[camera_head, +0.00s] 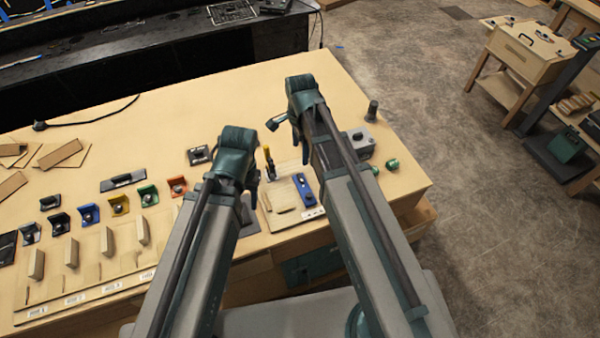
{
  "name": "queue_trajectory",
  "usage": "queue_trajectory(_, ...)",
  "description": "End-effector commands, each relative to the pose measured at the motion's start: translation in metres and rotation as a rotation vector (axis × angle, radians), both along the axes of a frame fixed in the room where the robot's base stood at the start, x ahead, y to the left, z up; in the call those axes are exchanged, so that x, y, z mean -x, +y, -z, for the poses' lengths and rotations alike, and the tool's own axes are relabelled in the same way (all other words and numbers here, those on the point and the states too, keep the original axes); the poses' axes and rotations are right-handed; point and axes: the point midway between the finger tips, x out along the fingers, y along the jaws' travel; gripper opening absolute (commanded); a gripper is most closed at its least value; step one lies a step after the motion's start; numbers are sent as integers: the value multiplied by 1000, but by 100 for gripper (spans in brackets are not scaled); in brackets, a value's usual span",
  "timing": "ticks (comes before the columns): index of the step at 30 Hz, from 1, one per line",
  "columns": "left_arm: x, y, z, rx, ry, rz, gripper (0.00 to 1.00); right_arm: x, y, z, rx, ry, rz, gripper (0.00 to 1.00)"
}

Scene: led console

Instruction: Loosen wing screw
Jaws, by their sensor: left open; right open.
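My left gripper (253,190) hangs under its wrist over the front part of the table, mostly hidden by my own arm. My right gripper (299,145) points down farther right and back, partly hidden by its arm. Both are open, and I see nothing held. Beside my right arm a grey block (358,144) stands on the table with a dark cylindrical post (372,111) behind it. A small green round part (392,164) lies to its right. I cannot make out for certain which part is the wing screw.
A pale board with a blue tool (304,189) and a yellow-black upright tool (269,160) lies between my arms. Colored brackets (119,205) and wooden blocks (108,241) line the table's left. The table's back middle (215,98) is clear.

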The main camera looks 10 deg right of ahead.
Motion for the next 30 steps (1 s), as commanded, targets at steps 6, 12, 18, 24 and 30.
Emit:
queue_trajectory(6, 0, 0, 23, 0, -1, -2, 50, 0, 0, 23, 0, 0, -1, 80)
queue_trajectory(12, -1, 0, 50, 1, -2, -1, 50, 0, 0, 50, 0, 0, -1, 80)
queue_trajectory(18, -1, 0, 79, -1, -2, 4, 50, 0, 0, 79, 0, 0, -1, 80)
queue_trajectory(24, -1, 0, 107, -2, -2, 11, 50, 0, 0, 107, 0, 0, -1, 80)
queue_trajectory(30, -1, 0, 130, -2, -2, 12, 50, 0, 0, 130, 0, 0, -1, 80)
